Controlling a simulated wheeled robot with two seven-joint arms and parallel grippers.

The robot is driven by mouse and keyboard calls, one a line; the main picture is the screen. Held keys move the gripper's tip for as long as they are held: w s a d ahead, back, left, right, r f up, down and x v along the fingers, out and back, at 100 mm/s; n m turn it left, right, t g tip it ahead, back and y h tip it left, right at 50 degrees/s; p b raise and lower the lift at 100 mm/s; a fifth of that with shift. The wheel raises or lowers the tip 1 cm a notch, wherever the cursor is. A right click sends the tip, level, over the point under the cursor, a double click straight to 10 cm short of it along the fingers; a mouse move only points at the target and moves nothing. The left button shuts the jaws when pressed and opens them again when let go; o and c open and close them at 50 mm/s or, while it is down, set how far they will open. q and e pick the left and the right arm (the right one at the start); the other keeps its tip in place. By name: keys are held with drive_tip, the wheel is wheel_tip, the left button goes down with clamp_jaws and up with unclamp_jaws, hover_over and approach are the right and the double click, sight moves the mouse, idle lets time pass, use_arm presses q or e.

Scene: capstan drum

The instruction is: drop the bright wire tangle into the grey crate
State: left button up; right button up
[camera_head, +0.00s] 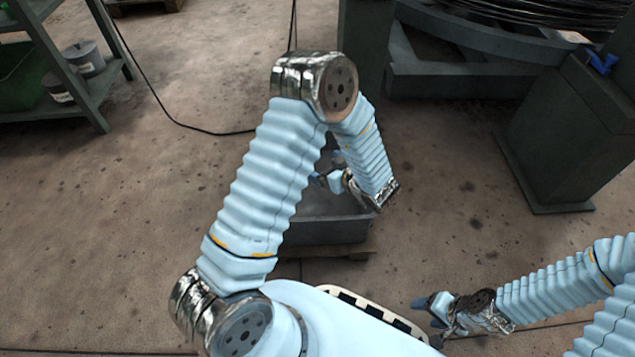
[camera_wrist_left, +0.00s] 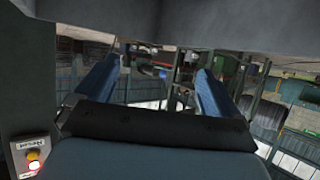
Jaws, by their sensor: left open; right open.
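The grey crate (camera_head: 325,231) stands low on the floor in the middle of the head view, partly hidden behind my left arm. My left gripper (camera_head: 322,179) is above or just inside the crate's far part; I cannot tell which. It is mostly covered by my arm. In the left wrist view its two blue fingers (camera_wrist_left: 152,82) are spread apart with nothing seen between them. My right gripper (camera_head: 430,304) is open at the lower right, clear of the crate. I see no bright wire tangle in either view; the crate's inside is largely hidden.
The crate rests on a wooden pallet (camera_head: 362,249). A dark green pedestal (camera_head: 565,135) stands at the right. A large grey drum base (camera_head: 455,75) is behind. A green shelf (camera_head: 95,105) with tins is at left. A black cable (camera_head: 180,122) crosses open floor.

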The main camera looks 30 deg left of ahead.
use_arm(q)
drive_tip(key=v, duration=0.6)
drive_tip(key=shift+s+d+p, duration=0.15)
drive_tip(key=shift+d+p, duration=0.2)
drive_tip(key=shift+p, duration=0.1)
drive_tip(key=shift+r, duration=0.1)
